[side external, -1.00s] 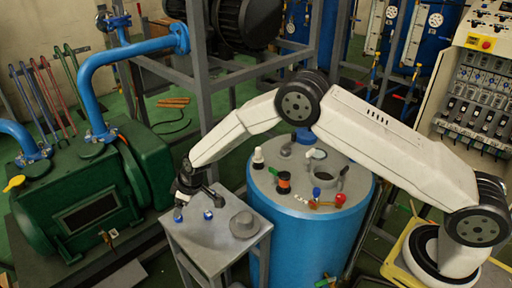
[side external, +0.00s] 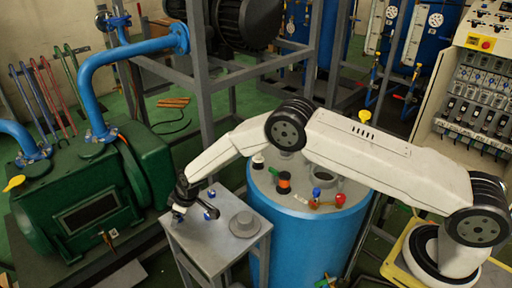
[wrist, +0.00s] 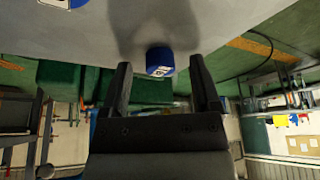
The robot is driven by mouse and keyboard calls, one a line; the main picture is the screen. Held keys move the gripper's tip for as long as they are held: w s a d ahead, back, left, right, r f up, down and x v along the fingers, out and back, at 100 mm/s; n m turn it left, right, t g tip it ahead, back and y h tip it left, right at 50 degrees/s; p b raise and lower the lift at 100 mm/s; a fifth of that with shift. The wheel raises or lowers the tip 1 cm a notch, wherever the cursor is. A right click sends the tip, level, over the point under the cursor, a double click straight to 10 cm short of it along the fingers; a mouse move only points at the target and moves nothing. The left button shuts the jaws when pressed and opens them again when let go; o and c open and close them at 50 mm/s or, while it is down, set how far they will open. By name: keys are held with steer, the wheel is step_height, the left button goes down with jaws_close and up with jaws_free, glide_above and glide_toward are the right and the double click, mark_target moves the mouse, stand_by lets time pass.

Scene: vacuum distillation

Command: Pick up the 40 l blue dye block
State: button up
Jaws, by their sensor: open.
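Two small blue blocks with white labels show in the wrist view. One blue block (wrist: 160,60) stands on the grey tabletop, centred beyond and between my fingertips. The other blue block (wrist: 66,3) is cut off at the top left edge. The label writing is too small to read, so I cannot tell which is the 40 l one. My gripper (wrist: 162,78) is open, its two black fingers apart with nothing between them. In the side view my gripper (side external: 192,210) is low over the left part of the small table and partly hides the blocks.
The small grey table (side external: 215,256) holds a grey round weight-like piece (side external: 243,224) to the right of my gripper. A blue tank (side external: 310,245) with fittings on its lid stands close right. A green pump (side external: 90,205) is at the left.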

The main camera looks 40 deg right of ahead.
stand_by(0.3)
jaws_close()
steer(key=shift+r, duration=0.1)
steer(key=shift+r, duration=1.55)
steer(key=s+d+r, duration=0.4)
steer(key=s+r, duration=0.5)
steer(key=s, duration=0.4)
steer(key=shift+s+r, duration=0.25)
steer(key=shift+r, duration=0.15)
